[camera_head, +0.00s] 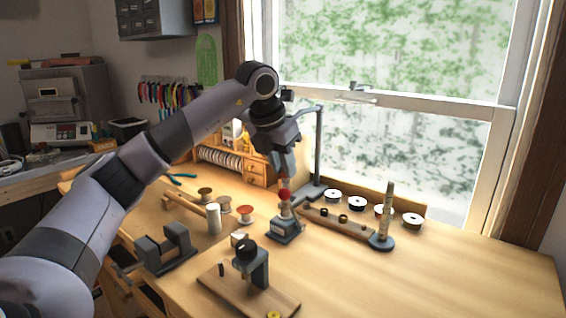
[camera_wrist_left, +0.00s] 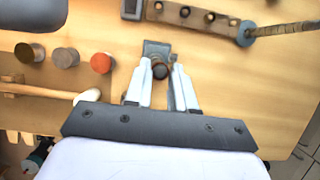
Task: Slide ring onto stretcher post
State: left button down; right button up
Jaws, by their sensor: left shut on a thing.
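My left gripper (camera_head: 284,180) points down just above a small grey stand (camera_head: 284,232), which seems to be the stretcher; its post is mostly hidden from the wrist. A red rounded piece (camera_head: 284,195) shows right under the fingertips. In the left wrist view the pale fingers of the gripper (camera_wrist_left: 162,75) stand either side of a small dark brown round piece (camera_wrist_left: 160,71), which looks like the ring. The grey base of the stand (camera_wrist_left: 157,47) lies just beyond it. I cannot tell whether ring and post touch. My right gripper is out of view.
A tapered rod on a round dark base (camera_head: 381,243) stands to the right, beside a wooden strip (camera_head: 325,217) with several dark rings. A clamp on a board (camera_head: 272,300) is in front. The right tabletop is clear.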

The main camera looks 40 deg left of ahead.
pick_arm(q)
jog(key=c, duration=0.9)
grip_release()
jog(key=shift+o, duration=0.2)
jog(key=v, duration=0.7)
